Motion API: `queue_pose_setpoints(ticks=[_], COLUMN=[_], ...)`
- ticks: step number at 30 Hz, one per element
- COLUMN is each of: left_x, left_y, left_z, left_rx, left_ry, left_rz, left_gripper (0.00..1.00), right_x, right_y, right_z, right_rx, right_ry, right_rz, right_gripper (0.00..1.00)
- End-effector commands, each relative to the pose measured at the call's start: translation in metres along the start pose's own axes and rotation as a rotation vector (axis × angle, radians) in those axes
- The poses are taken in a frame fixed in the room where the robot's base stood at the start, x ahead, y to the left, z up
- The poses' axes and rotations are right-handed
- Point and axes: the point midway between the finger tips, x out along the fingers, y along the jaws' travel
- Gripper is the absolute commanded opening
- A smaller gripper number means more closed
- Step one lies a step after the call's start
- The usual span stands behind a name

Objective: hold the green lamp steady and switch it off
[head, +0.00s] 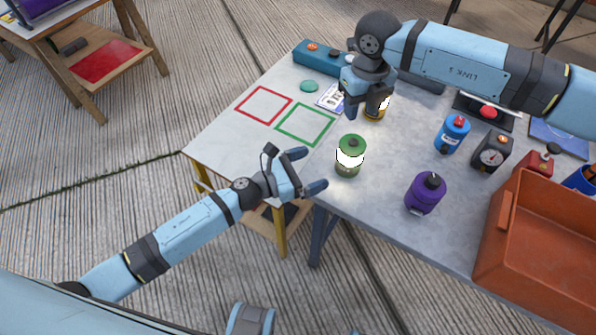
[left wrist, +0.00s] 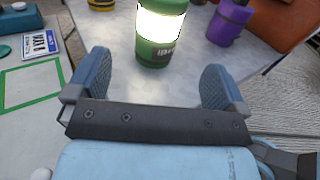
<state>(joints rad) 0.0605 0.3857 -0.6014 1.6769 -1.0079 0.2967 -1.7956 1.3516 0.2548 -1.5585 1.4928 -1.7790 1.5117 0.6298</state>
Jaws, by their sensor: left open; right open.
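The green lamp (head: 351,143) stands upright on the grey table, its middle band glowing bright white. It also shows in the left wrist view (left wrist: 155,52), straight ahead, its top cut off by the frame. My left gripper (head: 313,170) is open at the table's near edge. Its two fingers point at the lamp from the left, with a gap before it. In the left wrist view the open fingers (left wrist: 157,78) frame the lamp's base without touching it. My right gripper (head: 362,105) points down beyond the lamp, empty, partly hiding a yellow lamp (head: 384,104).
A purple lamp (head: 425,196) and a blue lamp (head: 452,136) stand to the right, with a gauge box (head: 492,152) and an orange crate (head: 535,255). Red (head: 240,109) and green (head: 279,127) outlined squares lie bare at left.

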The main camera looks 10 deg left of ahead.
Motion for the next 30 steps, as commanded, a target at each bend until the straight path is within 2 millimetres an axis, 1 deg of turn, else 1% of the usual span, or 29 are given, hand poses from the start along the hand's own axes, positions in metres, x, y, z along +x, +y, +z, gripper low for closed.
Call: queue_pose_setpoints(ticks=[1, 3, 9, 15, 21, 29, 30], left_x=[0.012, 0.026, 0.065, 0.092, 0.103, 0.104, 0.104], left_y=[0.001, 0.001, 0.000, 0.001, 0.000, 0.000, 0.000], left_z=[0.001, 0.001, 0.001, 0.000, 0.000, 0.000, 0.000], left_rx=[0.000, -0.001, -0.003, -0.003, -0.004, -0.004, -0.004], left_ry=[-0.002, -0.002, -0.002, -0.001, 0.000, 0.000, 0.000], left_rz=[0.000, 0.001, 0.002, 0.003, 0.002, 0.002, 0.002], left_gripper=[0.99, 0.99, 0.99, 0.99, 0.99, 0.99, 0.92], right_x=[0.000, 0.000, 0.000, 0.000, 0.000, 0.000, 0.000], right_y=[0.000, 0.000, 0.000, 0.000, 0.000, 0.000, 0.000], right_z=[0.000, 0.000, 0.000, 0.000, 0.000, 0.000, 0.000], right_rx=[0.000, 0.000, 0.000, 0.000, 0.000, 0.000, 0.000], right_ry=[0.000, 0.000, 0.000, 0.000, 0.000, 0.000, 0.000], right_rz=[0.000, 0.000, 0.000, 0.000, 0.000, 0.000, 0.000], right_gripper=[0.43, 0.43, 0.43, 0.43, 0.43, 0.43, 0.43])
